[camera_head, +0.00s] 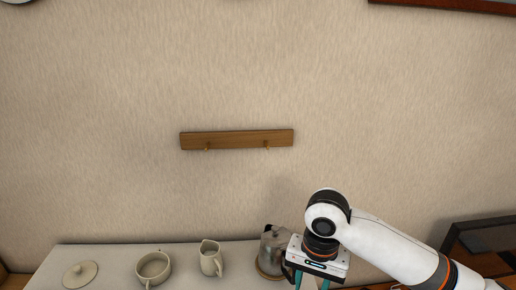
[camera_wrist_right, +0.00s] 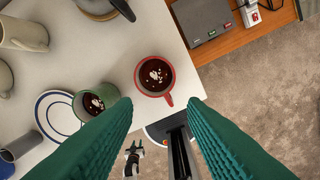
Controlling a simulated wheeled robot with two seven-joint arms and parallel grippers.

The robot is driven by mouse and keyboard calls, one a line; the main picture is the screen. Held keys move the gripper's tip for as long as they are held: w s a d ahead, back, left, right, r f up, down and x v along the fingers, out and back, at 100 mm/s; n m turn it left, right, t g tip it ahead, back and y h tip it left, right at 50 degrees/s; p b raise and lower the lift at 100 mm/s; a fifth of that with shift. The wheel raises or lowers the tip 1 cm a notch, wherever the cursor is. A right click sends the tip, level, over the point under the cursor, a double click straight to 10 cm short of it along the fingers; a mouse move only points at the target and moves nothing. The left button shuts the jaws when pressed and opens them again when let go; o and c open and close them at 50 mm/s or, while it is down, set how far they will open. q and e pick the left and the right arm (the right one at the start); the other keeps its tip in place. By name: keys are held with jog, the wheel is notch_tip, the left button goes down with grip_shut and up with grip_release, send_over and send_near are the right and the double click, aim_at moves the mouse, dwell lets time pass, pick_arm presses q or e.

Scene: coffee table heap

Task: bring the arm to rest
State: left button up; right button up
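My right gripper (camera_head: 311,283) comes in from the right at the bottom of the head view, with its fingertips cut off by the edge. In the right wrist view its two green fingers (camera_wrist_right: 160,104) are wide apart with nothing between them. Past the fingertips a red mug (camera_wrist_right: 154,76) of dark drink with a pale pattern stands on the white table top. A green mug (camera_wrist_right: 96,102) with a similar drink stands to its left, partly hidden by the left finger.
A metal pot (camera_head: 272,249) stands close beside my right gripper. A cream jug (camera_head: 211,258), handled cup (camera_head: 153,267) and lid (camera_head: 80,274) lie further left. A blue-rimmed plate (camera_wrist_right: 57,120) and a grey box (camera_wrist_right: 208,22) flank the mugs. A peg rail (camera_head: 237,139) hangs above.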

jog(key=s+a+f+n+t+y, duration=0.2)
jog(key=s+a+f+n+y, duration=0.25)
jog(key=s+f, duration=0.45)
jog(key=s+d+f+n+t+h, duration=0.1)
jog(key=s+d+f+n+h, duration=0.3)
jog(key=s+d+f, duration=0.65)
notch_tip(320, 180, down, 23)
jog(key=s+d+m+g, duration=0.1)
jog(key=d, duration=0.1)
jog(key=s+d+f+g, duration=0.1)
jog(key=s+d+f, duration=0.2)
jog(key=s+f, duration=1.3)
jog(key=shift+s+h, duration=0.4)
jog(key=shift+h, duration=0.05)
jog(key=shift+f, duration=0.1)
